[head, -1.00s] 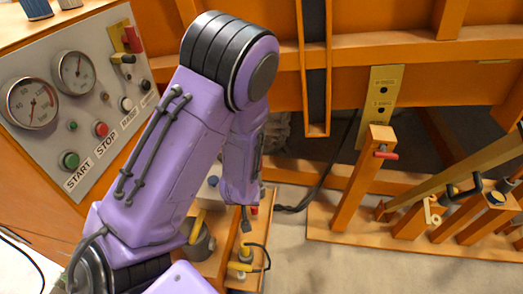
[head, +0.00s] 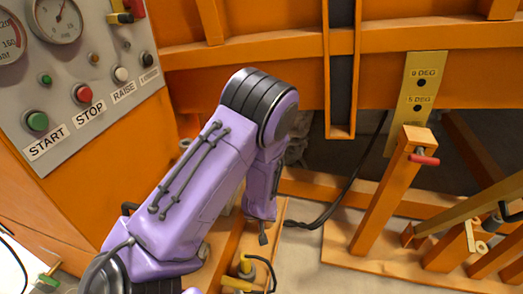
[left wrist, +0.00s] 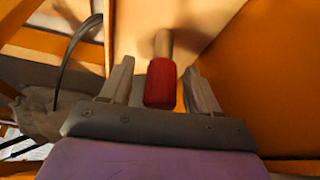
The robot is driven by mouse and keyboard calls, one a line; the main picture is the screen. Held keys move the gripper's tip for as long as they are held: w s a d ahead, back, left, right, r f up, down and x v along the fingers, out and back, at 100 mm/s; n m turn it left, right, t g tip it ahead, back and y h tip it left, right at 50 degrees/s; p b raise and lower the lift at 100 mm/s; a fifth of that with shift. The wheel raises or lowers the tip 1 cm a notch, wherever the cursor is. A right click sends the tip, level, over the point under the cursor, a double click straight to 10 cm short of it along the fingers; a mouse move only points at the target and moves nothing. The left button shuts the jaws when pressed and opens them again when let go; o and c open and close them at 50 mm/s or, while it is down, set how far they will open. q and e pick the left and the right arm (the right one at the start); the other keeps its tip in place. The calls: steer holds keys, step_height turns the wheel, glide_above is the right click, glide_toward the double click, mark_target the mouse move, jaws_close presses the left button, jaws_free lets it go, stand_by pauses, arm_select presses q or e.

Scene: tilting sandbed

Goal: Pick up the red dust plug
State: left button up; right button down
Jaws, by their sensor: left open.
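In the left wrist view, the red dust plug (left wrist: 161,84) is a short red cylinder with a tan, rod-like part running on from its far end. My left gripper (left wrist: 160,67) is open, with one finger on each side of the plug. A gap shows between the plug and each finger, so neither appears to touch it. In the head view my purple left arm reaches down over a small orange stand (head: 228,240), and the plug is hidden there. My right gripper is not in view.
A control panel with START (head: 37,121) and STOP (head: 83,93) buttons stands at the left. An orange post with a red-handled pin (head: 424,160) rises at the right. A black cable (head: 345,180) runs behind my arm. Yellow-handled fittings (head: 238,284) lie close below it.

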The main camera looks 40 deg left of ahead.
arm_select(q)
steer(key=shift+w+a+f, duration=0.1)
steer(key=shift+w+f, duration=0.05)
steer(key=shift+f, duration=0.25)
steer(key=shift+r, duration=0.1)
steer(key=c, duration=1)
